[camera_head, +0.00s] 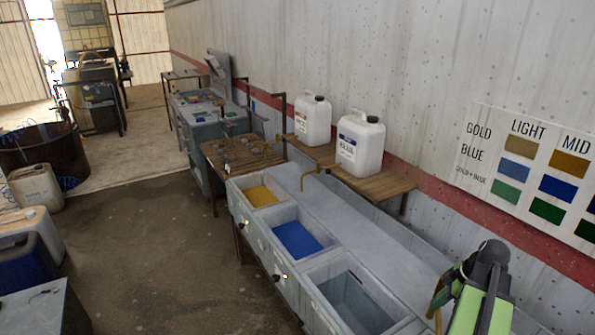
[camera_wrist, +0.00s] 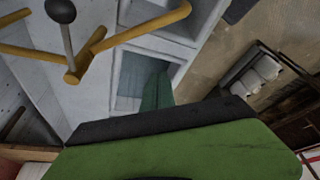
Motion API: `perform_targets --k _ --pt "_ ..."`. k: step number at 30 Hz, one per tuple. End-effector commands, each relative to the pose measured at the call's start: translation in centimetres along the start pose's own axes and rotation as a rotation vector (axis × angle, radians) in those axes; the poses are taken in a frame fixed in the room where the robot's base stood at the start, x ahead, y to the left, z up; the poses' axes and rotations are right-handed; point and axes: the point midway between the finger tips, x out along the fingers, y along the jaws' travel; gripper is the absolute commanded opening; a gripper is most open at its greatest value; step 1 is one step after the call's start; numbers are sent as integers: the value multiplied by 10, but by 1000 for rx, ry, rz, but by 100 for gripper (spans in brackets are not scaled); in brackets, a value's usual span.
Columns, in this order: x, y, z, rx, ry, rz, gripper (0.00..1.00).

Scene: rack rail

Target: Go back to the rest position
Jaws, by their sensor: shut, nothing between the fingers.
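My gripper (camera_wrist: 175,140) fills the bottom of the wrist view as a green body with a black edge. It is shut, with nothing seen held in it. In the head view my green and black arm (camera_head: 484,290) stands at the lower right, beside the near end of the basin row; its fingertips cannot be made out there. A yellow pipe-like fitting (camera_wrist: 130,35) with a grey knob crosses the upper left of the wrist view, apart from the gripper in the picture.
The grey basin unit holds yellow (camera_head: 262,195) and blue (camera_head: 297,239) contents and a grey-green near basin (camera_head: 355,302). White jugs (camera_head: 361,144) stand on a wooden shelf (camera_head: 385,186) by the wall. A colour chart (camera_head: 540,175) hangs at right. Floor (camera_head: 150,240) to the left is open.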

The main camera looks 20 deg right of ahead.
Motion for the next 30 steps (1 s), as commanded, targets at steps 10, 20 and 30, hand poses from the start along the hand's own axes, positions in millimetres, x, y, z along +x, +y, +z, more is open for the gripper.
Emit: perform_targets --k 10,20,30 --pt "124 -68 -226 -407 -55 -159 0" --pt "200 -190 -342 -137 -265 -127 0" --pt "198 -192 -333 608 -343 105 0"
